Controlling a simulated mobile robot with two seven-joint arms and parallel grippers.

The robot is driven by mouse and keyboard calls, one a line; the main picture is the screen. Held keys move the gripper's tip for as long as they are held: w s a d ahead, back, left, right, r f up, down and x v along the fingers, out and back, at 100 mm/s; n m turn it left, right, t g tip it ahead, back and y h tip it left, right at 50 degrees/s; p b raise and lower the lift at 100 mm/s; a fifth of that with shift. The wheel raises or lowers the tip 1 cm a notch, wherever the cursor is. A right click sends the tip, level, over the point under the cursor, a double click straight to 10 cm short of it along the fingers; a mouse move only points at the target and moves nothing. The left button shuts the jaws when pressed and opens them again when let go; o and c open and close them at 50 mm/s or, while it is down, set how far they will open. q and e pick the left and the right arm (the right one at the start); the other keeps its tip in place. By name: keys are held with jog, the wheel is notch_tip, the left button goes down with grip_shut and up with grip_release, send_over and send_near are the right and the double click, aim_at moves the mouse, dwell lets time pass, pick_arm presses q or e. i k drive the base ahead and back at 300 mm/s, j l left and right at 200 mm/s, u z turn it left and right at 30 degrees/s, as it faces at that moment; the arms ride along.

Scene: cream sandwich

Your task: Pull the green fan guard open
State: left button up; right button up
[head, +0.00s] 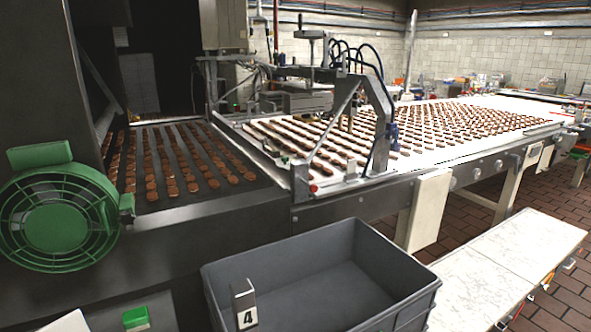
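The green fan guard (58,218) is a round grille of rings and spokes at the left of the head view. It sits on the side of the dark metal oven housing and looks shut against it, though I cannot see a clear gap or its rear side. A green block (40,155) stands at its top edge, and a smaller green piece (127,203) is at its right edge.
A green-topped item (136,318) is below the guard. A conveyor (475,145) carries many biscuits. White-topped tables (525,243) stand at right.

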aim_at(54, 228)
jog(key=u, duration=1.45)
